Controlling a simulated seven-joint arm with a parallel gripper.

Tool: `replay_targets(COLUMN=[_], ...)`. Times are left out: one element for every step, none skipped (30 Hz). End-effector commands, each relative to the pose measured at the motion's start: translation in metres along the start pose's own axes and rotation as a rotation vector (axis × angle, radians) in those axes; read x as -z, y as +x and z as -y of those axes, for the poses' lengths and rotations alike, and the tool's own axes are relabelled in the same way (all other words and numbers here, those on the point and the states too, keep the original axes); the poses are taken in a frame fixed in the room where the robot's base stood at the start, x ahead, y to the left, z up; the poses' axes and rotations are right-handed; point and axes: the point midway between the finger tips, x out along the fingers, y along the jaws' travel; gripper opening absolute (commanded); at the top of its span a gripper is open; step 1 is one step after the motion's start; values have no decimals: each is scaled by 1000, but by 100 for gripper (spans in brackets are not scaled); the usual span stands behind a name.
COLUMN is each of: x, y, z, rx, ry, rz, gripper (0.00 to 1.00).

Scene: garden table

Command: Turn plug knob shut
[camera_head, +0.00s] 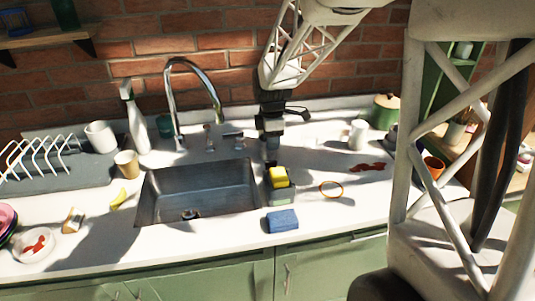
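A steel sink (200,190) is set in the white counter, with a dark drain (190,214) at the near part of its floor. A tall curved tap (214,95) stands behind it. Small metal fittings (208,138) stand along the sink's back edge; I cannot tell which one is the plug knob. My gripper (271,155) points down just right of the sink's back right corner, behind a holder with a yellow sponge. Its fingertips are small and dark, so I cannot tell whether they are open or shut, and no held thing shows.
The yellow sponge (279,176) and a blue sponge (282,221) are close to the sink's right side. A spray bottle (137,122), a tan cup (127,163) and a dish rack (55,170) are left. A white mug (357,134) and orange ring (331,189) are right.

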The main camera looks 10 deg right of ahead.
Motion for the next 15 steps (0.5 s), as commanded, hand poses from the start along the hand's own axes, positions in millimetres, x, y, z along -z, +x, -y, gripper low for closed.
replay_targets(x=[0, 0, 0, 0, 0, 0, 0, 0, 0, 0, 0, 0, 0, 0, 0], y=[0, 0, 0, 0, 0, 0, 0, 0, 0, 0, 1, 1, 2, 3, 4], z=[-1, -1, -1, -1, -1, -1, -1, -1, -1, -1, -1, -1, -1, -1, -1], rx=[0, 0, 0, 0, 0, 0, 0, 0, 0, 0, 0, 0, 0, 0, 0], ry=[-4, -5, -5, -5, -5, -5, -4, -4, -4, -4, -4, -4, -4, -3, -3], rz=[0, 0, 0, 0, 0, 0, 0, 0, 0, 0, 0, 0, 0, 0, 0], gripper=[36, 36, 36, 36, 36, 36, 36, 36, 36, 36, 36, 36, 36, 36, 36])
